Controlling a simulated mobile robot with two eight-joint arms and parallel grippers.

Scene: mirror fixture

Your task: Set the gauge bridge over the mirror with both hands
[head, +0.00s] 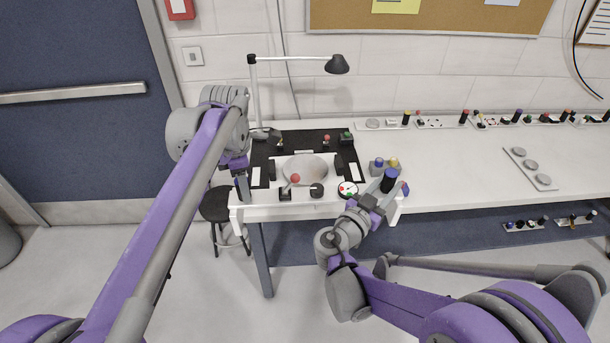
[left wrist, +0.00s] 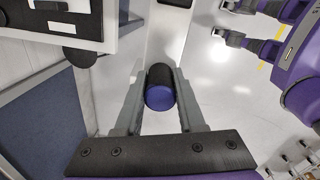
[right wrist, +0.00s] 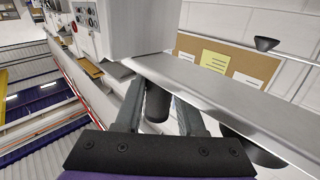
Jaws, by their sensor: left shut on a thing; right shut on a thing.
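The round grey mirror (head: 305,168) lies on a black mat (head: 262,148) on the bench. A white bar (head: 300,211), apparently the gauge bridge, runs along the front of the bench, in front of the mirror. Whether it touches the bench is unclear. My left gripper (head: 241,184) is shut on a dark handle at the bar's left end; its blue cap shows in the left wrist view (left wrist: 160,97). My right gripper (head: 381,194) is shut on a dark blue-topped handle (head: 390,179) at the right end. In the right wrist view the dark handle (right wrist: 158,101) sits between the fingers.
A black lamp (head: 337,65) overhangs the back. Several small knobbed parts (head: 378,164) stand at the right. A stool (head: 217,205) is at the left.

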